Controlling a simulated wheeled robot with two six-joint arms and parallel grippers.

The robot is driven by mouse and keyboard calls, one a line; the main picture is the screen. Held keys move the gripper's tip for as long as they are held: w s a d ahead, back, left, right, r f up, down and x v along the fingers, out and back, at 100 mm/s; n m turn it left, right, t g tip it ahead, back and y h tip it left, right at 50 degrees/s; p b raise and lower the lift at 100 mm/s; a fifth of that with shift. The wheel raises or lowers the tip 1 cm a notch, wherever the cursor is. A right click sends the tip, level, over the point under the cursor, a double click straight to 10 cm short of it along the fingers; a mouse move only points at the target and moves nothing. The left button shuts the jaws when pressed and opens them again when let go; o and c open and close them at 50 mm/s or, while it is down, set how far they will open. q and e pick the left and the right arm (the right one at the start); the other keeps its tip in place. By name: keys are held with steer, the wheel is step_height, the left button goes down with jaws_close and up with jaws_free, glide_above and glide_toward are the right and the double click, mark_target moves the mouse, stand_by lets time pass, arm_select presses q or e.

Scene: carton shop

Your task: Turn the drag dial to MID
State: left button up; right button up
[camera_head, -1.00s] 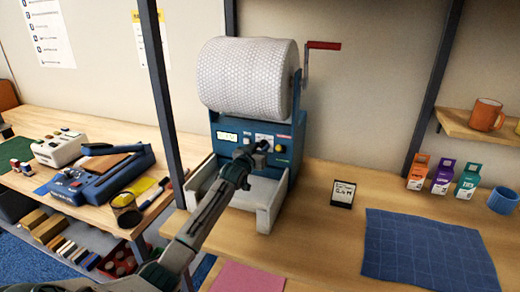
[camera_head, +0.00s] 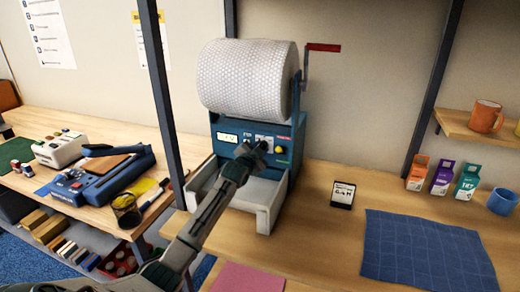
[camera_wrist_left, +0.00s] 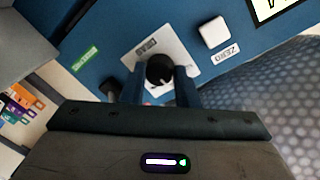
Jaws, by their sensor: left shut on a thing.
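The drag dial (camera_wrist_left: 160,71) is a round black knob on a pale plate on the blue front panel of the bubble-wrap dispenser (camera_head: 228,137). In the left wrist view it sits between my left gripper's (camera_wrist_left: 160,82) two fingers, which are shut on it. In the head view my left gripper (camera_head: 254,148) reaches the panel from the front and hides the dial. The dial's pointer and scale marks cannot be read. My right gripper does not show.
A white ZERO button (camera_wrist_left: 214,32) sits beside the dial plate. A lit display (camera_head: 227,137) is on the panel's left. The wrap roll (camera_head: 248,78) is above, with a red-handled crank (camera_head: 323,47). A blue mat (camera_head: 428,250) lies on the right.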

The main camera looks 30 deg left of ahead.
arm_select(q)
steer(key=shift+m, duration=0.3)
stand_by(0.4)
steer(key=o, duration=1)
steer(key=shift+c, duration=0.2)
steer(key=s+d+b, duration=0.2)
steer(key=s+b, duration=0.1)
steer(key=s, duration=0.7)
steer(key=shift+s+r, duration=0.35)
